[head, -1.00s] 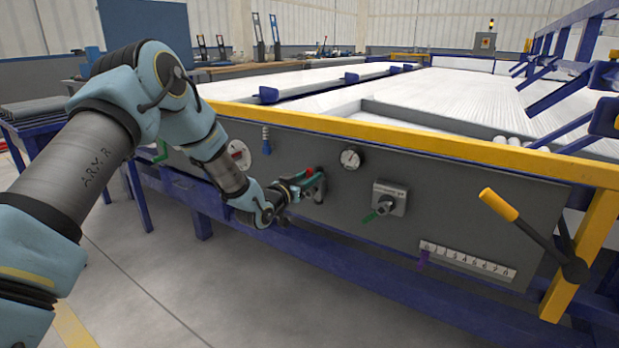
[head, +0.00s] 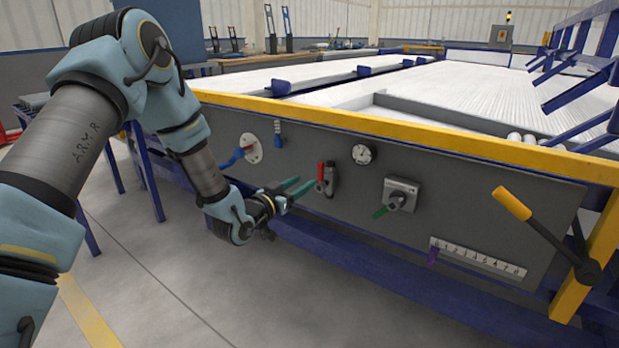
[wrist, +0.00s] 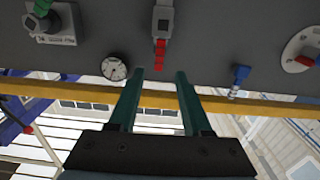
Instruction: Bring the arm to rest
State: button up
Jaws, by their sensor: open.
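My gripper (head: 299,188) is open and empty in front of the grey control panel (head: 350,197), just left of a small device with a red handle (head: 321,172). In the head view its green fingers point right toward that device, with a small gap. My arm reaches in from the left side of the picture. In the wrist view the two green fingers of my gripper (wrist: 160,75) stand apart with nothing between them. The red handle (wrist: 159,55) shows beyond the fingertips there, and I see no contact.
The panel also carries a gauge (head: 363,154), a switch box with a green handle (head: 401,194), a blue lever on a round plate (head: 250,149) and a numbered scale (head: 477,257). A yellow rail (head: 400,133) runs above. A yellow-tipped lever (head: 512,204) stands at right. Floor in front is clear.

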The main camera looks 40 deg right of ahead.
jog(key=shift+s+a, duration=0.15)
jog(key=shift+a, duration=0.35)
jog(key=w+a+n+t+y, duration=0.15)
jog(key=w+a+y, duration=0.25)
jog(key=a, duration=0.5)
jog(key=w+a+n+y, duration=0.3)
jog(key=w+a+y, duration=0.1)
jog(key=a, duration=0.6)
jog(key=w+a+n+t+y, duration=0.15)
jog(key=w+a+y, duration=0.25)
jog(key=a, duration=0.5)
jog(key=s+a+r+n+g+y, duration=0.1)
jog(key=s+a+n+y, duration=0.15)
jog(key=a, duration=0.55)
jog(key=s+a+r+n+g+y, duration=0.1)
jog(key=s+a+n+g, duration=0.1)
jog(key=s+a, duration=0.35)
jog(key=s+a+r+n+g+y, duration=0.2)
jog(key=s+a+n+g, duration=0.15)
jog(key=s+a, duration=0.65)
notch_tip(320, 180, up, 26)
jog(key=w+p, duration=0.1)
jog(key=p, duration=2.5)
jog(key=shift+w, duration=0.15)
